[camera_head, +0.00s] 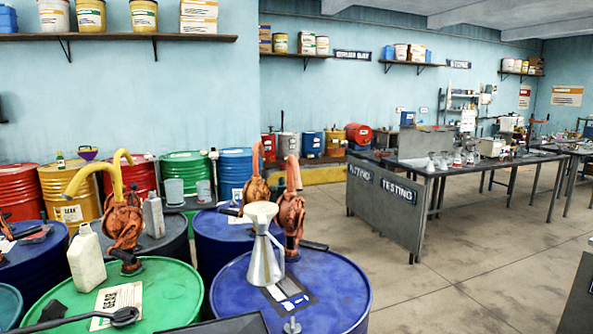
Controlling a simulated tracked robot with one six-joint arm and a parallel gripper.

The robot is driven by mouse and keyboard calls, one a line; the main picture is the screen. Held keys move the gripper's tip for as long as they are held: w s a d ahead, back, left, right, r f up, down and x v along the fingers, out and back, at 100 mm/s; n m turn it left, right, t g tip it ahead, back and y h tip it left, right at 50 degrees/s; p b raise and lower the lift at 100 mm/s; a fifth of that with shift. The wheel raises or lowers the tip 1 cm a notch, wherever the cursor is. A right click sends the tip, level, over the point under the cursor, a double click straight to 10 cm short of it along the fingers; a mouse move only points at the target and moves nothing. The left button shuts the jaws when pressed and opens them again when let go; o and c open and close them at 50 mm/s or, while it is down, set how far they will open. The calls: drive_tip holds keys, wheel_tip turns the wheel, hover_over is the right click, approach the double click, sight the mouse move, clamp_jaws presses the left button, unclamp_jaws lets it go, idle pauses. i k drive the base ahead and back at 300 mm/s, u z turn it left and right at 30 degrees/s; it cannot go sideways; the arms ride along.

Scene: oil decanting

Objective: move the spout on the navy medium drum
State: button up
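Several blue drums show, and I cannot tell for sure which is the navy medium drum. The nearest blue drum (340,293) stands front centre. An orange-red rotary pump (291,222) stands at its back edge, with an upright spout (293,172) pointing up. A second blue drum (215,240) is behind it and bears another orange pump (256,192), whose spout also points up. A third blue drum (35,262) is at the left, its pump partly cut off by the frame edge. My gripper is not in view.
A metal funnel-topped can (264,252) stands on the near blue drum, in front of its pump. The green drum (172,290) at left holds a yellow-spouted pump (122,215), a white jug (86,258) and a black-handled tool (122,316). Open floor (440,290) lies right.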

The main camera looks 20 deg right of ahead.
sight(292, 166)
drive_tip(key=k, duration=0.65)
drive_tip(key=u, duration=0.3)
drive_tip(key=i, duration=1.6)
drive_tip(key=z, duration=0.65)
